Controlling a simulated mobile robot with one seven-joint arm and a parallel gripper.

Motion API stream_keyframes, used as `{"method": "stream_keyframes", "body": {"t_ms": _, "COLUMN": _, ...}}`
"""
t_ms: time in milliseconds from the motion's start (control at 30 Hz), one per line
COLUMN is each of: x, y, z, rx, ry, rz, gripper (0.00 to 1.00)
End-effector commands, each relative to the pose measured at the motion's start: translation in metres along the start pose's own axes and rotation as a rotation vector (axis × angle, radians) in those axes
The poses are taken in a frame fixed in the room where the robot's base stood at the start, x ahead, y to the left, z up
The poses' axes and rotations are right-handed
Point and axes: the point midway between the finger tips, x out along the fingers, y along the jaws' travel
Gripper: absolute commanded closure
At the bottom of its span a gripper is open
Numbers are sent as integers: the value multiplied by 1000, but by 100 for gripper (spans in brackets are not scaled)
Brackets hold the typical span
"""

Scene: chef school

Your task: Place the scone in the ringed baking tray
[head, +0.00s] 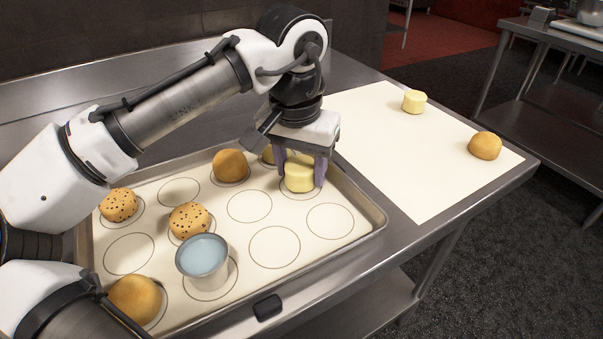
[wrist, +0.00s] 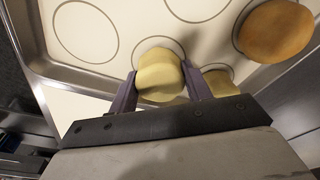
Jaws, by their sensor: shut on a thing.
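A pale yellow scone (head: 299,178) is between the fingers of my gripper (head: 301,176), over a ring near the far right corner of the ringed baking tray (head: 365,236). My gripper points down and is shut on the scone. The wrist view shows the same scone (wrist: 159,76) between the two purple-grey fingers (wrist: 165,88), with part of a ring showing around it. It is at or very near the tray surface; I cannot tell whether it touches. Another pale yellow scone (head: 413,102) sits on the white sheet to the right.
The tray holds plain brown buns (head: 230,165), speckled buns (head: 189,220) and a blue-topped cup (head: 203,256). A partly hidden bake (head: 267,154) is close to my gripper's left. Several rings are empty. A brown bun (head: 485,146) sits on the white sheet (head: 400,165).

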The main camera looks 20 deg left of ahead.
Motion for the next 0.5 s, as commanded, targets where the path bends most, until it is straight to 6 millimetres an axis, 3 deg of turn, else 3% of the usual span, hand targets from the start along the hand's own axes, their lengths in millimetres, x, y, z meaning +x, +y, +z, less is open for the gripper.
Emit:
{"method": "stream_keyframes", "body": {"t_ms": 400, "x": 5, "y": 1, "z": 2, "rx": 1, "ry": 0, "rz": 1, "gripper": 74}}
{"method": "stream_keyframes", "body": {"t_ms": 433, "x": 4, "y": 0, "z": 1, "rx": 0, "ry": 0, "rz": -1, "gripper": 47}}
{"method": "stream_keyframes", "body": {"t_ms": 500, "x": 4, "y": 0, "z": 1, "rx": 0, "ry": 0, "rz": -1, "gripper": 38}}
